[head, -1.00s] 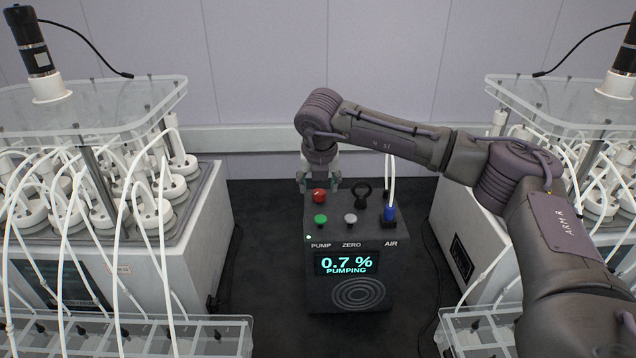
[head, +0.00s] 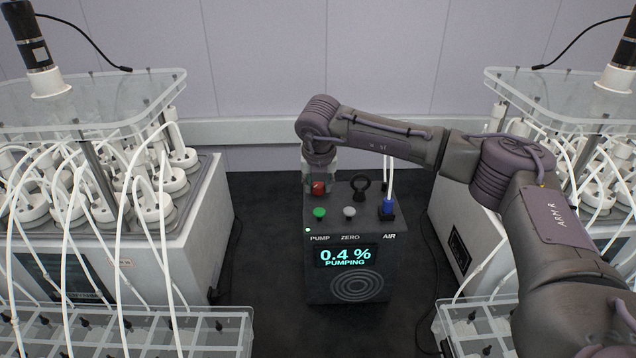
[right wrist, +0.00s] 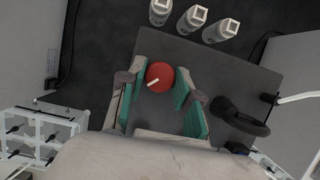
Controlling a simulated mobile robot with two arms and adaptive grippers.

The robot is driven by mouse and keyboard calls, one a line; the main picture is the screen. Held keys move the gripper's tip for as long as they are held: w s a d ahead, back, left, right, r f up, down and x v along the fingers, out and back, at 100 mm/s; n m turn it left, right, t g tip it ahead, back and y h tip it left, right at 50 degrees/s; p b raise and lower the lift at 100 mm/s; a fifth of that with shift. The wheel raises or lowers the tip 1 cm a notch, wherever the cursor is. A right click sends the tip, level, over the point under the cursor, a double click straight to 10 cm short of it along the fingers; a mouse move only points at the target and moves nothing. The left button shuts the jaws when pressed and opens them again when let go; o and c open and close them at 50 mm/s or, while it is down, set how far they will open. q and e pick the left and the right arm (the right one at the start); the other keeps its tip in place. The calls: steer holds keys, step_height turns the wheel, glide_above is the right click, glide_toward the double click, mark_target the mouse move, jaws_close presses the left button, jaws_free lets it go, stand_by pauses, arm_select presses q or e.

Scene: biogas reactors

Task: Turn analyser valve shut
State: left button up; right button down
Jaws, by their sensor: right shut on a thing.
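The analyser (head: 347,270) is a dark box on the black bench; its screen reads 0.4 % PUMPING. A red round valve knob (head: 318,187) with a white mark stands at the left of its top. My right gripper (head: 319,186) comes down from above and is shut on the knob. In the right wrist view, the knob (right wrist: 160,76) sits between the green-padded fingers, its white mark slanting. My left gripper is out of view.
Reactor units with many tubes stand left (head: 120,255) and right (head: 470,240). Small bottles (right wrist: 192,18) stand behind.

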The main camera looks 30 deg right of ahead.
steer(key=shift+f+n+y+b, duration=0.2)
steer(key=shift+n+y+b, duration=0.1)
steer(key=shift+n+b, duration=0.7)
steer(key=shift+d+n+t+y+b, duration=0.1)
steer(key=shift+n+t+y+b, duration=0.2)
steer(key=shift+n+b, duration=0.5)
steer(key=shift+n+y+b, duration=0.4)
steer(key=shift+n+b, duration=0.3)
steer(key=shift+b, duration=0.1)
steer(key=shift+r+n+y+b, duration=0.1)
steer(key=shift+n+y+b, duration=0.3)
steer(key=shift+n, duration=0.5)
steer(key=shift+d+r+n+y, duration=0.1)
steer(key=shift+n+y, duration=0.2)
steer(key=shift+n, duration=0.6)
steer(key=n+y, duration=0.1)
steer(key=n, duration=0.1)
steer(key=shift+n, duration=0.4)
steer(key=n, duration=0.1)
steer(key=n+g+y+p, duration=0.1)
steer(key=n, duration=0.1)
steer(key=shift+w+d+r+g, duration=0.1)
steer(key=shift+r+g, duration=0.05)
steer(key=shift+g, duration=0.15)
steer(key=shift+n+g+y+p, duration=0.3)
steer(key=shift+n+g+p, duration=0.2)
steer(key=shift+n, duration=1.2)
